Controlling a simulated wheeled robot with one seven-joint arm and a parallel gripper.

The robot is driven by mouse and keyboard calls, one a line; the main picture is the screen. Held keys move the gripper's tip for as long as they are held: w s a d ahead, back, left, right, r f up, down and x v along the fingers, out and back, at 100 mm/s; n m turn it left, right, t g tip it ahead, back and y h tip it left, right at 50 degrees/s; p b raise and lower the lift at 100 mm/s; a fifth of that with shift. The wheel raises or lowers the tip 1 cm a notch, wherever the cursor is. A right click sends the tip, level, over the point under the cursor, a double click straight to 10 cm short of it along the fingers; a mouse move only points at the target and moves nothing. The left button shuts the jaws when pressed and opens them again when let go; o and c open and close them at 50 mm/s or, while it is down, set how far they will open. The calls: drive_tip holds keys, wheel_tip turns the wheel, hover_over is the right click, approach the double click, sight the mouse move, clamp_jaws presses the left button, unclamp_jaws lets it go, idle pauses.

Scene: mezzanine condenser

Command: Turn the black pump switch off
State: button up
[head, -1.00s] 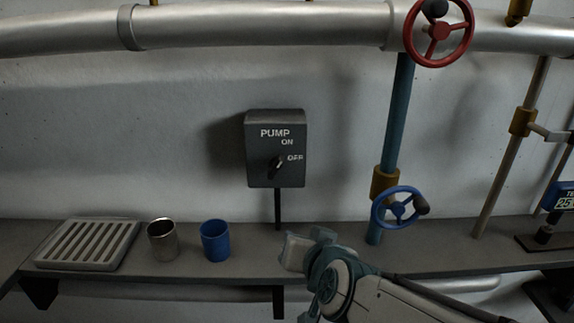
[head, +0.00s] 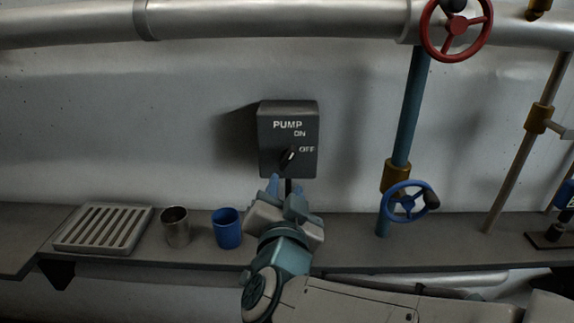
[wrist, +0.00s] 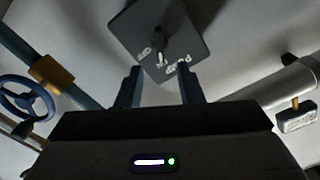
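The black pump switch is a dark box (head: 270,145) on the wall, marked PUMP, ON and OFF. Its small black knob (head: 290,158) is slanted, upper end leaning right between the ON and OFF marks. In the wrist view the box (wrist: 185,22) appears turned over, with the knob (wrist: 160,48) near its middle. My gripper (head: 288,184) is just below the box in the head view, pointing up at it. In the wrist view my gripper (wrist: 160,75) has its two fingers spread and nothing between them. The knob lies beyond the fingertips, roughly between them, apparently untouched.
A shelf (head: 350,255) runs below the switch. A slotted grate (head: 104,228), a metal cup (head: 176,228) and a blue cup (head: 227,229) stand left of my gripper. A blue valve wheel (head: 408,203) is to the right; a red wheel (head: 457,28) is above.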

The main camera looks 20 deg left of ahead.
sight(287, 162)
drive_tip(key=x, duration=0.8)
drive_tip(key=shift+w+a, duration=0.1)
drive_tip(key=shift+w, duration=0.3)
clamp_jaws()
